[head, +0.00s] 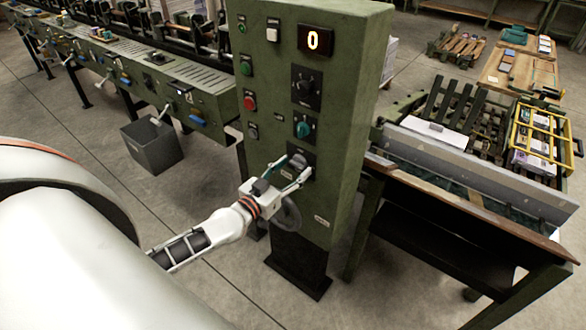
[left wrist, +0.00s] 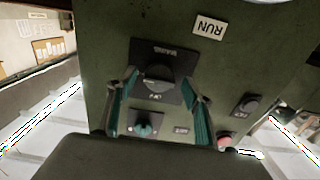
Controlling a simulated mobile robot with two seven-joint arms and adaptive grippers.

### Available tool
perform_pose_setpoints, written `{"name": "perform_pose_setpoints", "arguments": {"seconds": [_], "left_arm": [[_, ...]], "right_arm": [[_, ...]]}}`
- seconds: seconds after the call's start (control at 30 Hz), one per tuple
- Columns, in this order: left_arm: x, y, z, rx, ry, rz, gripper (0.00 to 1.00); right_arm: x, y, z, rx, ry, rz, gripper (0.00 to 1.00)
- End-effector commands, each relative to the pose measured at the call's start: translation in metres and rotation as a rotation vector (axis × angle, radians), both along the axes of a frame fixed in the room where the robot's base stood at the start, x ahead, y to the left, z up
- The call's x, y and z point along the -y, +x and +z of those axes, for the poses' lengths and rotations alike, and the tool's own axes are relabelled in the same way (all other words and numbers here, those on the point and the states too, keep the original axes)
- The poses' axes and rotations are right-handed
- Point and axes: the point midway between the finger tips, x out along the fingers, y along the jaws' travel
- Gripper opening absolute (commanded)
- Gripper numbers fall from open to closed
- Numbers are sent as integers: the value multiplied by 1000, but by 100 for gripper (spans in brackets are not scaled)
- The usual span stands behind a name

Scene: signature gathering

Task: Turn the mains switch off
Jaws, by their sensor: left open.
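The mains switch (head: 297,160) is a dark rotary knob on a black plate, low on the front of the green control cabinet (head: 345,110). In the left wrist view the switch (left wrist: 158,74) shows upside down, with "MAINS" lettering on its plate. My left gripper (head: 294,170) is in front of the plate, open, its two fingers on either side of the knob. In the left wrist view the gripper's (left wrist: 165,82) teal-lined fingers stand apart around the plate. Whether they touch the knob I cannot tell. My right gripper is not in view.
A teal knob (head: 303,127) and a black dial (head: 306,87) sit above the mains switch, with several buttons to their left. A display (head: 315,40) reads 0. A feeder table (head: 470,215) stands right; a grey bin (head: 152,146) stands left.

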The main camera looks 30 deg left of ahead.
Motion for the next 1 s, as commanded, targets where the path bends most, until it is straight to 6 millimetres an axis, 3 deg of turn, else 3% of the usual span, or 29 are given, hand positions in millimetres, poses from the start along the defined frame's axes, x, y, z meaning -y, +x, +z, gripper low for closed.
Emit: {"name": "perform_pose_setpoints", "arguments": {"seconds": [0.3, 0.47, 1.0], "left_arm": [[1, 3, 0, 1, -1, 0, 51], [1, 3, 0, 1, 0, 0, 13], [0, 3, 2, -8, -111, 0, 13]], "right_arm": [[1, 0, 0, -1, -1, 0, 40], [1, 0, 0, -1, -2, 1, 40], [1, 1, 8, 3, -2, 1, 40]]}}
